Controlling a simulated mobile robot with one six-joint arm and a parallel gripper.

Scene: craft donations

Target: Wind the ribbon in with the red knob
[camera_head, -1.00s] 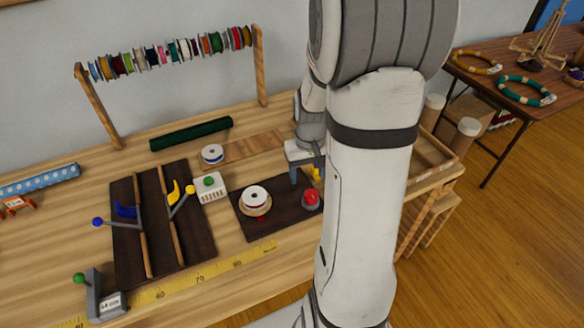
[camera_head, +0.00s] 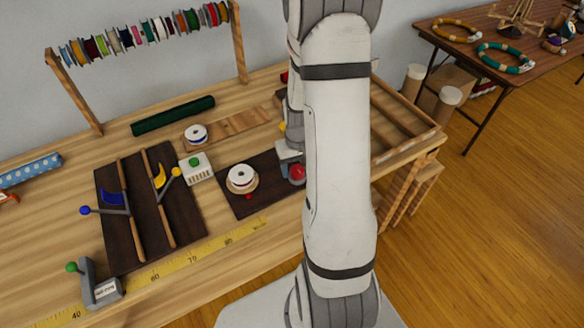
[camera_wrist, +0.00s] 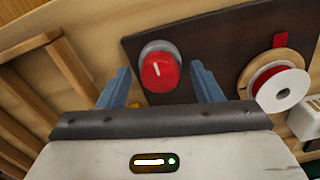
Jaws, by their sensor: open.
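The red knob (camera_head: 297,173) sits on a grey base at the right end of a dark board (camera_head: 235,206). In the wrist view the knob (camera_wrist: 160,74), with a white line on its face, appears between the fingers of my gripper (camera_wrist: 160,86). The gripper is open and empty; I cannot tell how far the fingertips are from the knob. A white spool (camera_head: 242,174) is mounted on the board left of the knob. In the wrist view red ribbon shows around the spool (camera_wrist: 286,92), and a small red piece (camera_wrist: 280,40) lies beside it. My arm hides part of the gripper in the head view.
A white box with a green button (camera_head: 196,165) stands left of the board. A dark panel with blue and yellow levers (camera_head: 150,230) lies farther left. A yellow measuring tape (camera_head: 190,260) runs along the front. A wooden tray (camera_head: 408,150) is at the right.

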